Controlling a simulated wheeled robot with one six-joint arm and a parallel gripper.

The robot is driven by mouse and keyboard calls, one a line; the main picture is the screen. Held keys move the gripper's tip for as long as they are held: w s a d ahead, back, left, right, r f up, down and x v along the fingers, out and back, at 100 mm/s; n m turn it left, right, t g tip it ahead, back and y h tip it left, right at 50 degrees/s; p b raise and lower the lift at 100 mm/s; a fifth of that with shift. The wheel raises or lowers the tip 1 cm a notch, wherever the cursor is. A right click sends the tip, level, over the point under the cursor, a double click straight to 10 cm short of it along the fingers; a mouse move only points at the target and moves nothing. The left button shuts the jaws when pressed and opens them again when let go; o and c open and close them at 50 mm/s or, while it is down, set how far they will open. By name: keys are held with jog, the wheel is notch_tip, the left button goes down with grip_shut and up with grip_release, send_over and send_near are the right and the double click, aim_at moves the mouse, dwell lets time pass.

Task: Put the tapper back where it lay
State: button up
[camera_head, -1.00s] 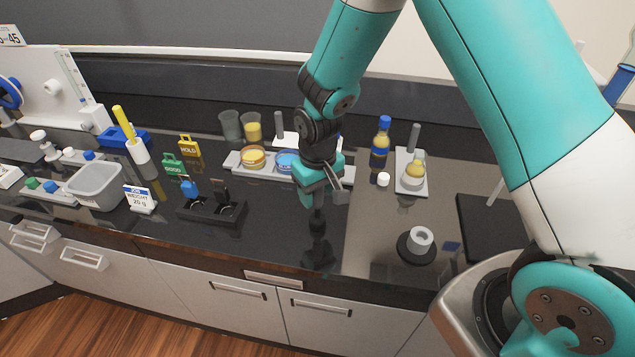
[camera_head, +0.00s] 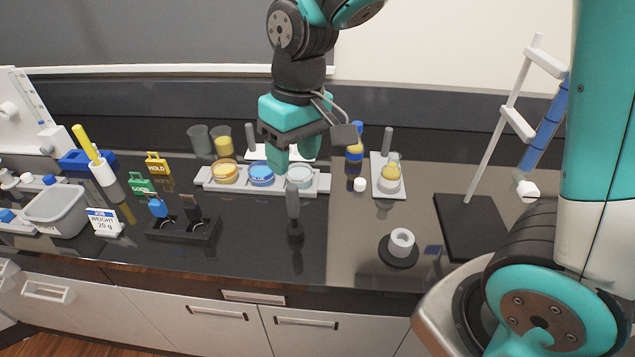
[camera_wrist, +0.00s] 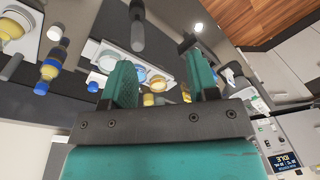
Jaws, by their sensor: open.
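The tapper (camera_head: 292,203), with a grey rounded handle and a dark lower end, stands upright on the black counter in front of the dish rack. It also shows in the wrist view (camera_wrist: 137,33), beyond the fingertips and apart from them. My gripper (camera_head: 290,160) is open and empty. It hangs above and behind the tapper, in front of the rack's right half. In the wrist view both green fingers (camera_wrist: 163,75) are apart with nothing between them. No marked resting place for the tapper can be made out.
A white rack (camera_head: 210,184) holds yellow, blue and pale dishes behind the tapper. A black two-slot holder (camera_head: 183,230) stands to its left and a grey ring on a black disc (camera_head: 400,245) to its right. A blue-capped bottle (camera_head: 354,148) stands behind. Counter around the tapper is clear.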

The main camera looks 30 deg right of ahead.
jog(key=s+a+r+n+y, duration=0.1)
jog(key=s+r, duration=0.1)
jog(key=s, duration=0.6)
jog(key=s+a+r+n+y, duration=0.1)
jog(key=s+a+r+n, duration=0.1)
jog(key=s, duration=0.6)
jog(key=shift+r+y, duration=0.35)
jog(key=shift+y, duration=0.05)
jog(key=shift+w, duration=0.1)
jog(key=shift+d+f+b, duration=0.1)
jog(key=shift+f+b, duration=0.7)
jog(key=shift+b, duration=0.05)
